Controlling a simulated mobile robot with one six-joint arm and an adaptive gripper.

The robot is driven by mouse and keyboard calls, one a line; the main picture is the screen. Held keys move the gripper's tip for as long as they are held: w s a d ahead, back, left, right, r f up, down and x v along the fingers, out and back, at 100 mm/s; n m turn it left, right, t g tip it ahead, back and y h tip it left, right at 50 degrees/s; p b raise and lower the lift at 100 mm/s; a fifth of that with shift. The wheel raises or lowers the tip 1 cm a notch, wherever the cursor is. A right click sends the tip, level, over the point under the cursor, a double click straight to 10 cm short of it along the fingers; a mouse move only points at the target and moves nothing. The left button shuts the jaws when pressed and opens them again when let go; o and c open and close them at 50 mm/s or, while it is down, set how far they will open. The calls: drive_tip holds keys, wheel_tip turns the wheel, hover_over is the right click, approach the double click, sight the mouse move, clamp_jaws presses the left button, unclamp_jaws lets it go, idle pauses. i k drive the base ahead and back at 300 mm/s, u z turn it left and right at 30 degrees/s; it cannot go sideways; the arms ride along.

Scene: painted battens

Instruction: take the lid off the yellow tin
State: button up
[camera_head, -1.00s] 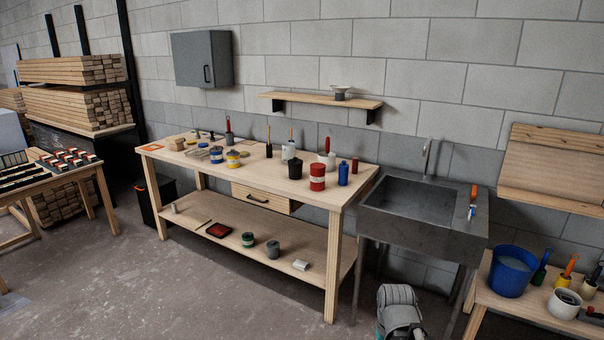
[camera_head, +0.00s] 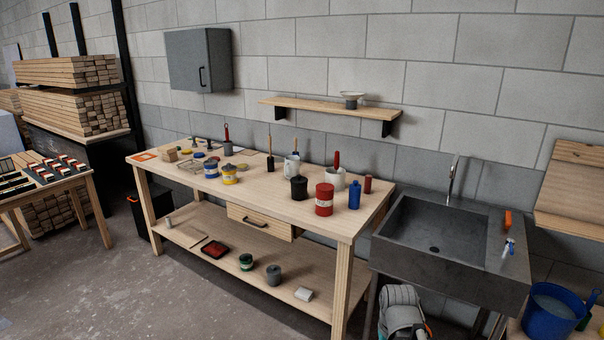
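The yellow tin (camera_head: 230,175) stands upright on the workbench top, left of its middle, with a pale label band around it. It is too small to tell the lid apart from the tin. A blue tin (camera_head: 211,170) stands close to its left. A grey rounded part of my arm (camera_head: 401,309) shows at the bottom, in front of the sink. My gripper cannot be seen.
The workbench (camera_head: 262,196) also bears a black pot (camera_head: 299,188), a red tin (camera_head: 324,199) and a blue bottle (camera_head: 354,195). Its drawer (camera_head: 262,222) seems to stick out a little. The sink (camera_head: 440,245) is to the right. Floor in front is clear.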

sight(228, 167)
drive_tip(key=i, duration=1.05)
drive_tip(key=u, duration=1.8)
drive_tip(key=i, duration=1.55)
